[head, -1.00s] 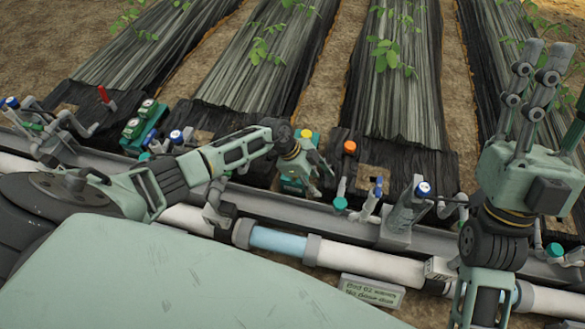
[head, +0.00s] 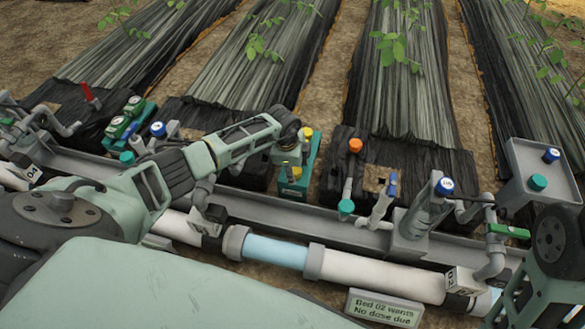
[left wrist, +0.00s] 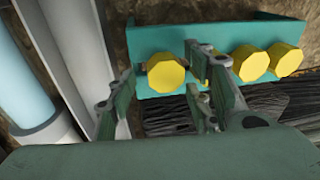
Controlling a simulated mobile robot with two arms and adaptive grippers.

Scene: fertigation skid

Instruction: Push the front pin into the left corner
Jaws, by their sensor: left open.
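A teal holder (head: 313,155) with yellow-topped pins stands behind the grey rail. In the head view my left gripper (head: 289,158) is over the near end of the holder, partly hidden by my arm. My right gripper is out of view.
A white and pale blue pipe (head: 275,250) runs along the front beside the grey rail (head: 345,235). An orange-capped fitting (head: 355,145) and a blue-capped valve (head: 445,187) stand to the right. A grey tray (head: 540,175) is at the far right. A sign (head: 384,308) stands in front.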

